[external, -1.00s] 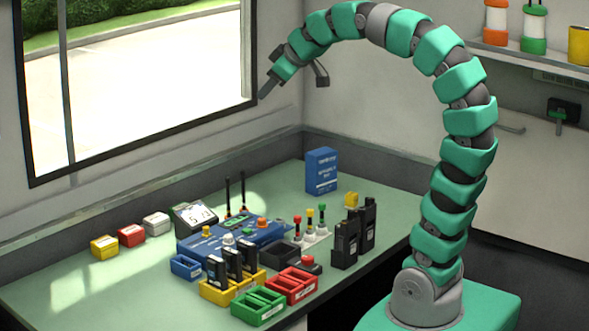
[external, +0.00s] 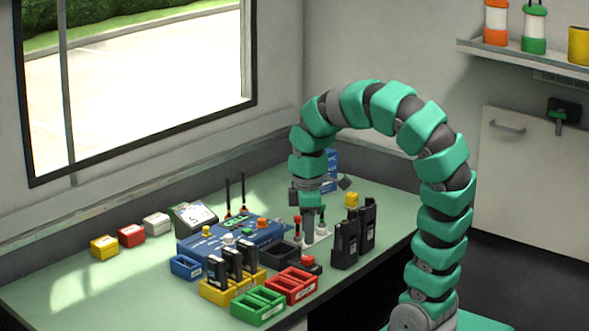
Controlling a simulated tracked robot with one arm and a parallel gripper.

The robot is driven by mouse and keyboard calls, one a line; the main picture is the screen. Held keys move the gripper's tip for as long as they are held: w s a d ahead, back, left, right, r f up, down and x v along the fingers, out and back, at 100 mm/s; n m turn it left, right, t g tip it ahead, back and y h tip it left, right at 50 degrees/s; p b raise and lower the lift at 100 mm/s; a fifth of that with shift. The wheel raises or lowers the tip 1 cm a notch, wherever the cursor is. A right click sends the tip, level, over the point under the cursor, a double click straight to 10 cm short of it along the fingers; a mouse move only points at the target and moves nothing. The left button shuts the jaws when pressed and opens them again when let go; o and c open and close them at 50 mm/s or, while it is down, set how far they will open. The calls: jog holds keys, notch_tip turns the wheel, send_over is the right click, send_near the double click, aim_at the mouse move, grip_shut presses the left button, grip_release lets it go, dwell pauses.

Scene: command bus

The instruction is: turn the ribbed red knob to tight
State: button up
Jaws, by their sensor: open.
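A small red knob (external: 308,260) sits on a dark block at the bench's front edge, beside the red tray. Its ribs are too small to make out. A second red top (external: 297,219) stands on the white strip behind it, so I cannot tell for certain which is the ribbed knob. My gripper (external: 309,231) points straight down over the white strip, close beside the second red top and behind the knob on the dark block. It is open and nothing shows between its fingers. It hides the strip's yellow top; contact is not clear.
Black handheld radios (external: 345,245) stand close to the right of my gripper. A blue console (external: 250,236) with antennas is to the left. The red tray (external: 291,286) and green tray (external: 259,306) are in front.

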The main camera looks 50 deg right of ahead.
aim_at(308, 259)
notch_tip(308, 259, down, 7)
jog(key=shift+r+b, duration=0.1)
jog(key=shift+b, duration=0.6)
jog(key=c, duration=1)
